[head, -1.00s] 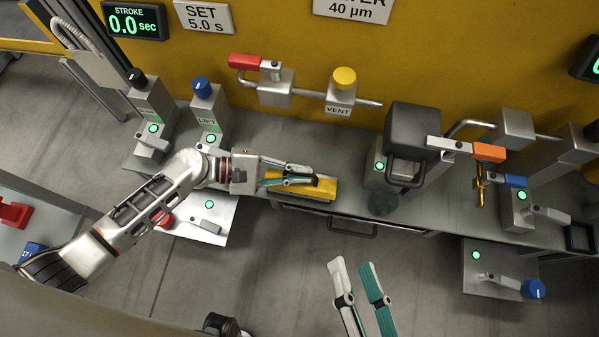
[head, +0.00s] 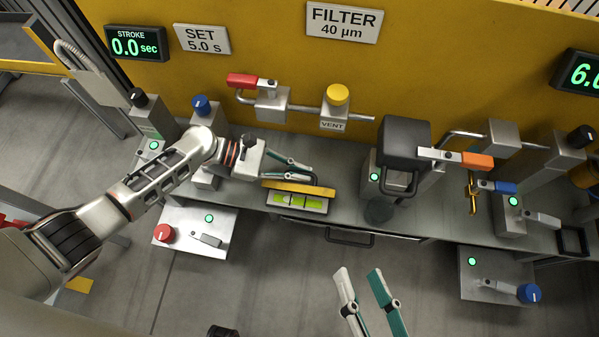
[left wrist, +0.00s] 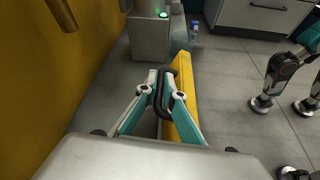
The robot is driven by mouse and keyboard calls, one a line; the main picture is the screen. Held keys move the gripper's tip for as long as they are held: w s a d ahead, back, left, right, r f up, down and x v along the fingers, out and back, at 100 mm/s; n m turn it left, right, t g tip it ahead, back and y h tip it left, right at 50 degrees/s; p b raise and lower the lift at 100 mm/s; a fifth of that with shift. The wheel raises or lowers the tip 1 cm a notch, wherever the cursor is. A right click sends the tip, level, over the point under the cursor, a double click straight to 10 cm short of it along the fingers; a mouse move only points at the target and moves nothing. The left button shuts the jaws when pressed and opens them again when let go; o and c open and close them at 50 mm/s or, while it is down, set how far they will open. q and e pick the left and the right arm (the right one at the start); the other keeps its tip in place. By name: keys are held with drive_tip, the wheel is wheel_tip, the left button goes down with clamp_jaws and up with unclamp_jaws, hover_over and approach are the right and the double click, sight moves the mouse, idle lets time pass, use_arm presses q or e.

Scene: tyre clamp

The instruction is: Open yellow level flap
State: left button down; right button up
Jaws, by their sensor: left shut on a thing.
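The yellow level flap (head: 285,185) is on the grey bench. It is tilted up, and a green level vial (head: 298,201) shows below its front edge. In the left wrist view, the yellow flap (left wrist: 184,90) runs away from me with a dark handle on its left side. My left gripper (head: 312,176) is at the flap's upper side. In the left wrist view, my left gripper (left wrist: 163,78) is shut on this dark handle. My right gripper (head: 359,271) is open and empty, in front of the bench and apart from the flap.
A yellow vent knob (head: 338,95) and a red-handled valve (head: 243,80) sit on a pipe behind the flap. A dark block (head: 404,140) with an orange lever (head: 477,160) stands to the right. A plate with a red knob (head: 164,233) is at the front left.

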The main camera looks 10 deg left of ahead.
use_arm(q)
drive_tip(key=shift+w, duration=0.1)
idle(0.3)
drive_tip(key=c, duration=2.4)
unclamp_jaws()
drive_tip(key=shift+c, duration=0.2)
drive_tip(key=shift+a, duration=0.1)
drive_tip(key=v, duration=1.2)
